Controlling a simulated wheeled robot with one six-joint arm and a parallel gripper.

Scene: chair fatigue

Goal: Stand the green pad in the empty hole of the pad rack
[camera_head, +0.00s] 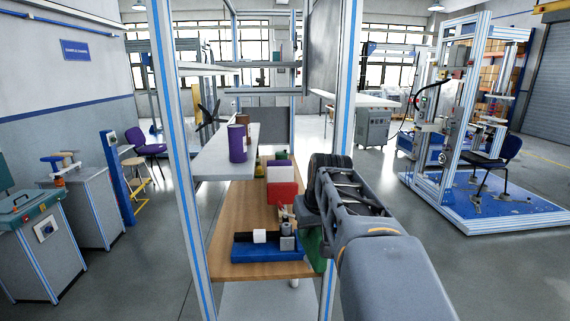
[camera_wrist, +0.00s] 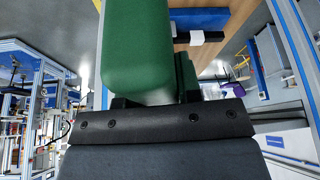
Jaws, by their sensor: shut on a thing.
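My gripper (camera_wrist: 155,100) is shut on the green pad (camera_wrist: 136,45), which fills much of the upper middle of the wrist view. In the head view, part of a green surface (camera_head: 313,248) shows below my gripper (camera_head: 308,212), at the right edge of the wooden table; most of it is hidden. A purple pad (camera_head: 237,144) and a brown pad (camera_head: 242,121) stand on a pale grey shelf (camera_head: 212,160) to the left of my gripper. I cannot make out a pad rack or an empty hole for certain.
Upright frame posts (camera_head: 176,150) flank the table. A test frame (camera_head: 478,130) with a chair stands at right. Grey floor lies between.

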